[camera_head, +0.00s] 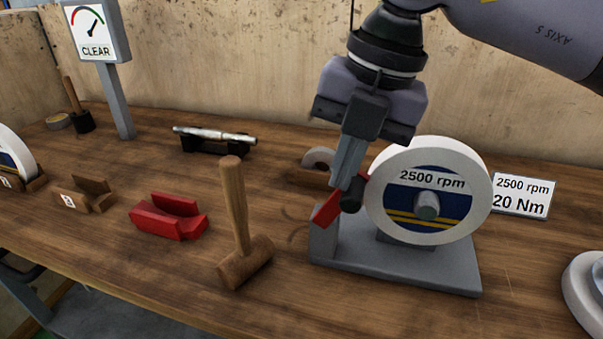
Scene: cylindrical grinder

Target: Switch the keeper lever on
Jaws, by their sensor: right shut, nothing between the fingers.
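The keeper lever appears to be the red bar (327,211) on the grey stand (400,268), at the left of a white grinding wheel (388,204) marked 2500 rpm. The bar slants up to the right. A black rounded piece (352,196) shows at its upper end, just under my fingers; I cannot tell whether it is the lever's knob. My right gripper (347,180) points down over the lever's upper end, shut with nothing between its fingers. It looks very close to the lever, but contact is unclear. My left gripper is not in view.
A wooden mallet (236,222) stands left of the stand, with a red V-shaped block (168,218) beyond it. A metal shaft (215,134) lies on a black rest. A 2500 rpm, 20 Nm card (523,196) is at right. The gauge sign (97,34) reads CLEAR.

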